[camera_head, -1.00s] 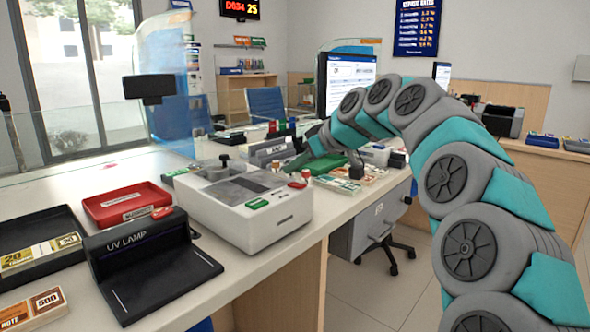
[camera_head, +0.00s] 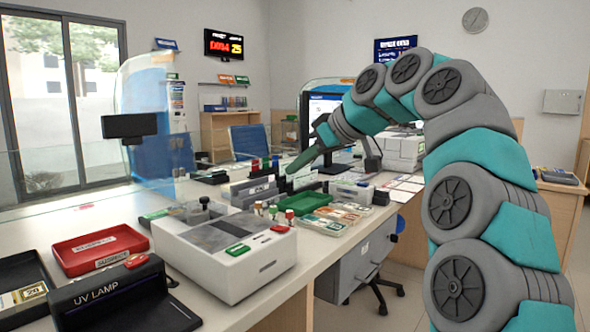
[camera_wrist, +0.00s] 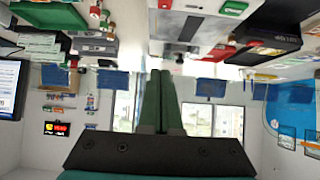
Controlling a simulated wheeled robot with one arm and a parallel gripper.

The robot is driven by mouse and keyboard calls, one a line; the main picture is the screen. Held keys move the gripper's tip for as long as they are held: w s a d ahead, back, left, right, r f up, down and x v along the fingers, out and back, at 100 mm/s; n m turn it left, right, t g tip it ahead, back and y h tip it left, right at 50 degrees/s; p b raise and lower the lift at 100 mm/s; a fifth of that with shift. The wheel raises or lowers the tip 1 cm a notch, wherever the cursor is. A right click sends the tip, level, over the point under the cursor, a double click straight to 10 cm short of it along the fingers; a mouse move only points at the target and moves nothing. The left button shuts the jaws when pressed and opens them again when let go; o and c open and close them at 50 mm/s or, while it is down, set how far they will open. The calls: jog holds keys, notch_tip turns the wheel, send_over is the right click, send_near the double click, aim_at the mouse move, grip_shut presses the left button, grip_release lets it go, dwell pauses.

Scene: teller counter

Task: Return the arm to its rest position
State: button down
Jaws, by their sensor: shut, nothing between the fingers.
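My arm rises on the right of the head view, arches over and points down to the left. My gripper (camera_head: 304,160) is shut and empty, held above the counter (camera_head: 130,208) near the stamps and the monitor. In the wrist view my gripper (camera_wrist: 161,75) shows as two dark green fingers pressed together, with nothing between them. The wrist picture is upside down, with the counter things at the top and the windows below.
A white machine (camera_head: 222,250) stands on the counter, with a red tray (camera_head: 95,250) and a UV lamp (camera_head: 125,300) to its left. Banknote stacks (camera_head: 322,223) lie below my gripper. A monitor (camera_head: 325,112) stands behind it. A grey drawer unit (camera_head: 355,265) is below the counter.

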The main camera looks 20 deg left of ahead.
jog(key=s+d+f+m+g+h, duration=0.3)
jog(key=s+d+f+m, duration=0.3)
jog(key=s+d+f, duration=1)
jog(key=s+d+f+m+g+h, duration=0.2)
jog(key=s+d+f+m+h, duration=0.4)
jog(key=s+d+f, duration=1)
jog(key=s+f+m, duration=0.1)
jog(key=s+f, duration=0.6)
jog(key=shift+d+g+h, duration=0.15)
jog(key=shift+g+h, duration=0.15)
jog(key=shift+g, duration=0.1)
